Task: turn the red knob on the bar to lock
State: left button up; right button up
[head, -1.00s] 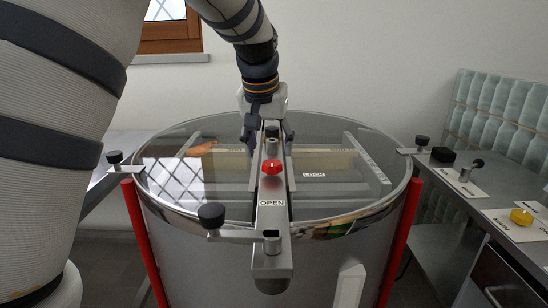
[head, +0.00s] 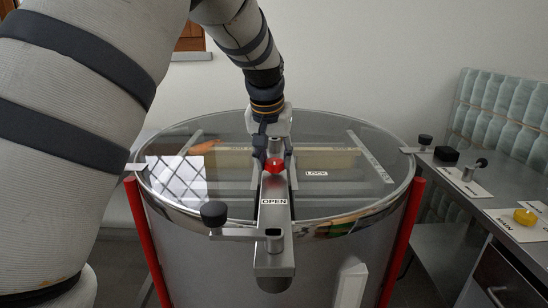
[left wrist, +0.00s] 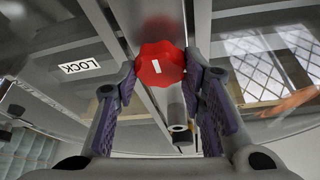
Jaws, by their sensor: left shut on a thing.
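The red knob (head: 275,166) sits on the grey metal bar (head: 274,241) that crosses the tank's clear lid (head: 320,190). It shows lobed, with a white mark, in the left wrist view (left wrist: 160,64). The mark runs roughly along the bar. My left gripper (head: 274,164) is shut on the knob, one finger on each side; its purple-padded fingers touch the knob in the left wrist view (left wrist: 160,72). An OPEN label (head: 273,202) lies on the bar nearer me. A LOCK label (head: 316,174) lies to the right of the bar. My right gripper is not in view.
Red posts (head: 400,240) flank the tank. A side table at right (head: 455,205) bears a yellow knob (head: 525,217) and black parts.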

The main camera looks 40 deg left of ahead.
pick_arm(q)
jog(key=shift+n, duration=0.3)
jog(key=n+g+y, duration=0.1)
jog(key=n, duration=0.2)
jog(key=shift+w+d+n, duration=0.1)
jog(key=shift+n, duration=0.3)
jog(key=n+g+y, duration=0.1)
jog(key=n, duration=0.1)
jog(key=shift+f+n+b, duration=0.15)
jog(key=shift+n+b, duration=0.15)
jog(key=shift+n, duration=0.1)
jog(key=n+g+b, duration=0.1)
jog(key=n+g, duration=0.1)
jog(key=n, duration=0.3)
jog(key=shift+w+f+b, duration=0.1)
jog(key=shift+w+b, duration=0.05)
jog(key=shift+b, duration=0.15)
jog(key=n+g+b, duration=0.1)
jog(key=n, duration=0.2)
jog(key=shift+n+g+b, duration=0.3)
jog(key=shift+n+g, duration=0.2)
jog(key=shift+n, duration=0.7)
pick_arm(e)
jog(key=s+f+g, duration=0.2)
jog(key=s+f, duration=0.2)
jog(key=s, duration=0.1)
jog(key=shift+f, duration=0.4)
pick_arm(q)
jog(key=shift+r, duration=0.2)
